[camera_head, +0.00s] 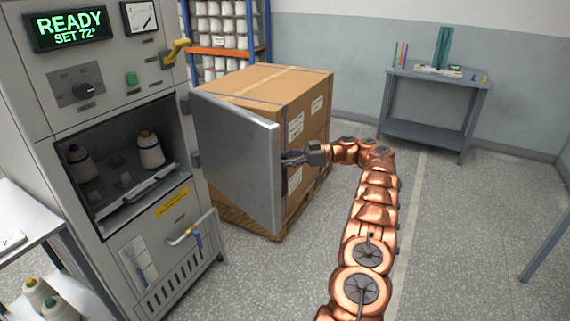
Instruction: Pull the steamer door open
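The steamer (118,114) is a tall grey cabinet at the left with a lit green display reading "READY SET 72°". Its grey door (237,160) stands swung wide open on the hinges at the right of the opening. Inside the chamber are a tray (141,192) and two bobbins, one plainly visible (150,153) and one dim at the left (80,166). My gripper (290,158) is at the door's free edge, reaching from the right. The fingertips are partly hidden by the door edge, so I cannot tell whether they hold its handle.
A large carton (295,95) on a wooden pallet stands behind the door. A shelf rack (228,53) is at the back. A grey side table (430,78) is at the far right. A white table (22,240) with bobbins below is at left.

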